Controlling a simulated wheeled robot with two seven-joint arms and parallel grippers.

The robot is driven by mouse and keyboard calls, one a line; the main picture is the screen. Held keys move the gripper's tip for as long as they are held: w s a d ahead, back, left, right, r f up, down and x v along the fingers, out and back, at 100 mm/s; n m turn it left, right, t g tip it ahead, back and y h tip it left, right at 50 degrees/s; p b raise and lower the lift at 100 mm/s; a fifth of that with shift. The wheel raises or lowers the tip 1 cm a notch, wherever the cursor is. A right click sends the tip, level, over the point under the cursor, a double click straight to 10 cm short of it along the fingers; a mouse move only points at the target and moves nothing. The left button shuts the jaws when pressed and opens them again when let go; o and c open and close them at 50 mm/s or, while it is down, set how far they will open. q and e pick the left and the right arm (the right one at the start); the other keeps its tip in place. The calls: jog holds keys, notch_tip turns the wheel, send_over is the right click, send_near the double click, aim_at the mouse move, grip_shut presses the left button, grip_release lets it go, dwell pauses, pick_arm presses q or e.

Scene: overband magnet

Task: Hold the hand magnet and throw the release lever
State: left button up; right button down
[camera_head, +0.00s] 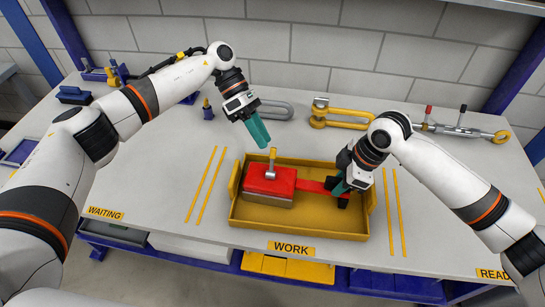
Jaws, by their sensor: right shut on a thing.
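The hand magnet (268,181) is a red block with a pale lower edge, lying in a yellow tray (296,229). A metal release lever (271,164) with a yellow tip stands upright on its top. A red handle (311,186) runs right from the block towards a dark grip. My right gripper (340,187) is over the tray's right part, shut on the handle; its fingers partly hide the grip. My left gripper (260,133) hangs above and behind the lever, apart from it. Its teal fingers show together with no gap, and nothing is between them.
Behind the tray lie a grey shackle (276,110), a yellow shackle (342,115) and a metal turnbuckle (459,130). A small blue item (207,112) stands at the back. The table is clear left of the tray, around the WAITING label (105,213).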

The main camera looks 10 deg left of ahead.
aim_at(274, 159)
pick_arm(q)
jog(key=shift+x, duration=3.05)
grip_shut()
jog(key=shift+s+r+m+t, duration=0.25)
jog(key=shift+s+m+t, duration=0.05)
jog(key=shift+t, duration=0.6)
